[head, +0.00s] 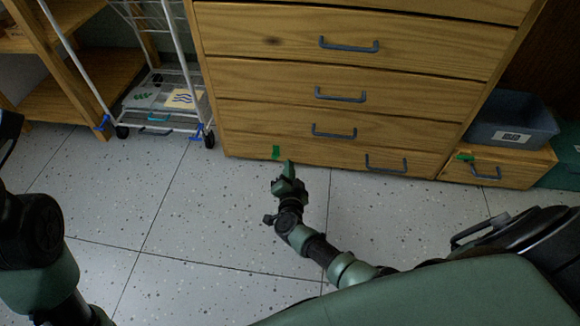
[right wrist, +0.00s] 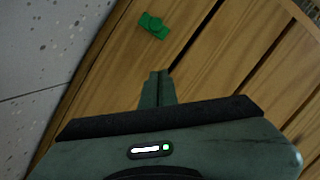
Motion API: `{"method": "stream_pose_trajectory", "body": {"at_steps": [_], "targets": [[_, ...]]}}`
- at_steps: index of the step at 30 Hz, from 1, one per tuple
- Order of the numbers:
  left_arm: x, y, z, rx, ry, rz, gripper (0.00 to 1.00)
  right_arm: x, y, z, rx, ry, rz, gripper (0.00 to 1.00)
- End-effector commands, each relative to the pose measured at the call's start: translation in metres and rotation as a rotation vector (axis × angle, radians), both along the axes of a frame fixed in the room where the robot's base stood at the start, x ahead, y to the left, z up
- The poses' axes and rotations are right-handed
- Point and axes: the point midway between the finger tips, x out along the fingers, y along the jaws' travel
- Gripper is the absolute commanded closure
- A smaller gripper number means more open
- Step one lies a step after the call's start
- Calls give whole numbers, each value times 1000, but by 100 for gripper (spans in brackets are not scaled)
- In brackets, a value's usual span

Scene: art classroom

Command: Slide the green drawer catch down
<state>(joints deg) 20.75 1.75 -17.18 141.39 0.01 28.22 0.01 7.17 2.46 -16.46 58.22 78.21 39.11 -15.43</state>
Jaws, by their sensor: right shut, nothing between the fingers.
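The green drawer catch (head: 276,152) is a small green piece on the bottom wooden drawer (head: 240,144) of the chest, near its left end. My right gripper (head: 289,166) is low in front of the bottom drawer, a little right of and below the catch. Its fingertips, also in the right wrist view (right wrist: 158,74), are together with nothing between them. My left arm shows at the left edge; its gripper is out of view.
The bottom drawer's blue handle (head: 386,166) is right of my gripper. A second green piece (head: 465,156) is on a low wooden unit at right, under a grey bin (head: 512,127). A white wire cart (head: 165,110) stands left. Speckled floor (head: 180,230) in front is clear.

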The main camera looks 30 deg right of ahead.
Motion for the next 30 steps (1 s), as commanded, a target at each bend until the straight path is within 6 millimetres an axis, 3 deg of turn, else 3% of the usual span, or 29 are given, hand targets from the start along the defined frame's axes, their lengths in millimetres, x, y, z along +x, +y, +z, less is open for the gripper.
{"method": "stream_pose_trajectory", "body": {"at_steps": [7,26,29,30], "targets": [[11,1,-5,-2,50,-2,64,-25,11,7,-1,-1,-1,100],[11,1,-7,-2,52,-2,64,-27,12,7,-2,-5,1,100],[13,1,-6,-2,62,-2,64,-25,14,25,-17,-36,11,100],[15,1,-6,-3,70,-3,64,-24,16,40,-30,-64,19,100]]}}
